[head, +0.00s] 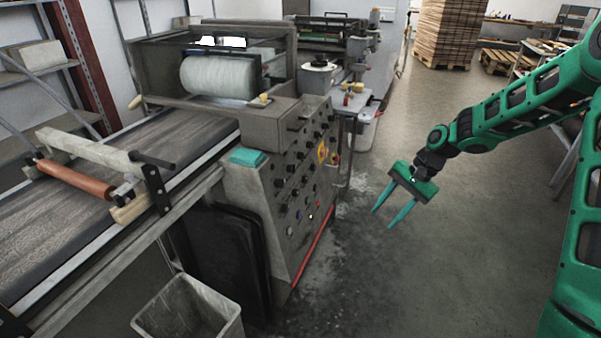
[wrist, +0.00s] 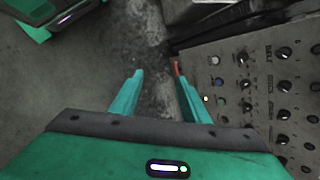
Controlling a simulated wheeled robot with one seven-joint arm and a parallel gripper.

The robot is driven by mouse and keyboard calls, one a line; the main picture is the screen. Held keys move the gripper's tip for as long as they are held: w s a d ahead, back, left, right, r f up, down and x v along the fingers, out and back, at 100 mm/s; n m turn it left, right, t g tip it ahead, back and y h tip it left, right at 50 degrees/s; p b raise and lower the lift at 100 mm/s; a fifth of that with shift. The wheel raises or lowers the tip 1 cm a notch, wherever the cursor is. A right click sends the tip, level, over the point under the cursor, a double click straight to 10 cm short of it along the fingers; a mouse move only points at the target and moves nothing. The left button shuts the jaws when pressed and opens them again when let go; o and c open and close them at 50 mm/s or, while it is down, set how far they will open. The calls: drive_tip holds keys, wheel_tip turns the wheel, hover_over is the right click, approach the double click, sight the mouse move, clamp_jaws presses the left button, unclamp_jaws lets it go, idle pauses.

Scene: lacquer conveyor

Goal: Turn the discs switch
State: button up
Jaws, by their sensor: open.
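The control panel (head: 298,205) is the slanted grey front of the machine, with several black knobs, a few coloured buttons and a yellow emblem. It also shows at the right of the wrist view (wrist: 229,110). Its labels are too small to read, so I cannot tell which knob is the discs switch. My gripper (head: 384,217) is open and empty, pointing down over the floor to the right of the panel and apart from it. In the wrist view its two fingers (wrist: 160,88) are spread, with the right finger near the panel's lower edge.
A conveyor belt (head: 60,215) runs to the left of the machine. A grey bin (head: 190,308) stands below it beside dark leaning boards (head: 232,255). A small side table (head: 357,100) stands behind the panel. The floor (head: 440,250) around my gripper is clear. Stacked wood (head: 446,35) stands far back.

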drive_tip(key=w+a+f+m+y, duration=0.2)
drive_tip(key=w+a+f+y, duration=0.15)
drive_tip(key=w+a, duration=0.35)
drive_tip(key=m+t+y, duration=0.5)
drive_tip(key=m+y, duration=0.4)
approach(292, 169)
drive_tip(key=x, duration=0.7)
drive_tip(key=shift+w+a, duration=0.15)
drive_tip(key=shift+w, duration=0.15)
drive_tip(key=shift+f, duration=0.1)
